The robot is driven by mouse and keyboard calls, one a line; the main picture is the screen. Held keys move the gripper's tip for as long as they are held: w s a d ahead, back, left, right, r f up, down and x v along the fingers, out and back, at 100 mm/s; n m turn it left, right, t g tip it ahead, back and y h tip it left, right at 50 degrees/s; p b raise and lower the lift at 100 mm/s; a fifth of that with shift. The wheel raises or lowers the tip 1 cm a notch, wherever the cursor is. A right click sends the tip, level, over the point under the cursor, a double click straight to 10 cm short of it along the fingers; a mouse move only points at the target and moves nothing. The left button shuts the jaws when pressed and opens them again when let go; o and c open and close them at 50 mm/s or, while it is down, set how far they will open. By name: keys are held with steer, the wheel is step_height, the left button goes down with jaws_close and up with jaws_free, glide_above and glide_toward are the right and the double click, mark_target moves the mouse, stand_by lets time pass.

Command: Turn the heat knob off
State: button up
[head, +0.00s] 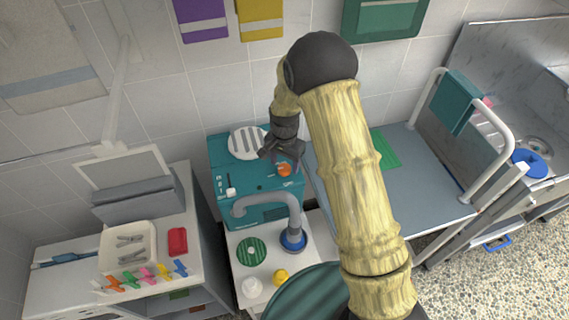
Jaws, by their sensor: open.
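The teal heater box (222,152) stands against the tiled wall, with a round white slotted vent (248,142) on top. An orange knob (284,170) sits on the right part of its top. A white slider (231,191) with small markings is at its front left. My gripper (277,158) is open, just above and behind the orange knob. I cannot tell whether a finger touches the knob. My arm comes in from the lower right and hides the area right of the box. The knob's exact setting is too small to read.
A grey hose (268,199) arches in front of the box. A white tray (108,247) with clips is at left. A grey table (425,185) with a white rail (500,125) is at right.

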steer(key=shift+f, duration=0.95)
steer(key=c, duration=1)
